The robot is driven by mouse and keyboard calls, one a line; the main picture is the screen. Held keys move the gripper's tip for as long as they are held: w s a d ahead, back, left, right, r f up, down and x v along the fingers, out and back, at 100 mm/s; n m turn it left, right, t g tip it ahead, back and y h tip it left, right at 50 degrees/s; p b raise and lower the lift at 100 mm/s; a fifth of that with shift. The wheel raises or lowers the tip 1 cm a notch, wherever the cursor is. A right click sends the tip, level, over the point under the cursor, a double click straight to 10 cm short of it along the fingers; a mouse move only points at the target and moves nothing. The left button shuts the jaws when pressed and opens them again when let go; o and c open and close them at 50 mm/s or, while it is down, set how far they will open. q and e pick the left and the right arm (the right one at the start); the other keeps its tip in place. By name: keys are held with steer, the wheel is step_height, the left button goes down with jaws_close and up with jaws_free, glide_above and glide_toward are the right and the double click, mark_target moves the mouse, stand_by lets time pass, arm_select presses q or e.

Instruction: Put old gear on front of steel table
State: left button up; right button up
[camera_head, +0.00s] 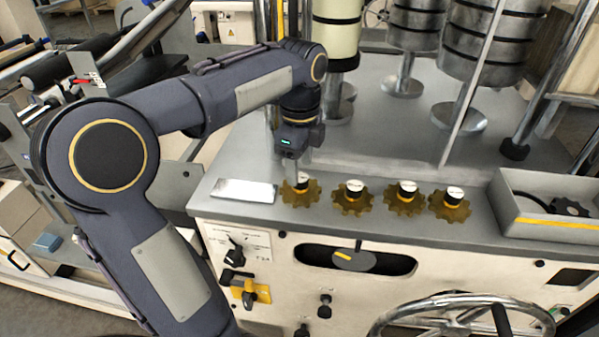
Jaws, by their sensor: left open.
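Several brass-coloured gears with dark hubs and white tops stand in a row along the front of the steel table (330,215). The leftmost gear (301,194) is directly below my left gripper (299,178). The others are the second gear (352,203), the third gear (405,205) and the rightmost gear (449,209). I cannot tell which one is the old gear. My left gripper points down, open, with its fingers at the leftmost gear's hub. Whether they touch it is hard to see. My right gripper is not in view.
A white plate (244,190) lies left of the gears. A grey tray (513,212) with dark parts stands at the right edge. Metal rollers (489,45) and posts rise behind. A handwheel (462,308) and knobs are on the front panel below. Open tabletop lies behind the gears.

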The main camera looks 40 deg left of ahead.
mark_target(300, 177)
arm_select(q)
step_height(300, 177, up, 8)
steer(key=p, duration=0.1)
steer(key=s+d+f+n+t+h+p, duration=0.1)
steer(key=s+d+f+n+t+h, duration=0.1)
steer(key=s+d+f+n, duration=0.4)
steer(key=s+d+f+n+t+h+p, duration=0.1)
steer(key=s+d+f+n+t+p, duration=0.1)
steer(key=s+d+f+n, duration=0.4)
steer(key=shift+s+d+n+t+h, duration=0.3)
steer(key=shift+s+n+t, duration=0.5)
steer(key=shift+s+n, duration=1.3)
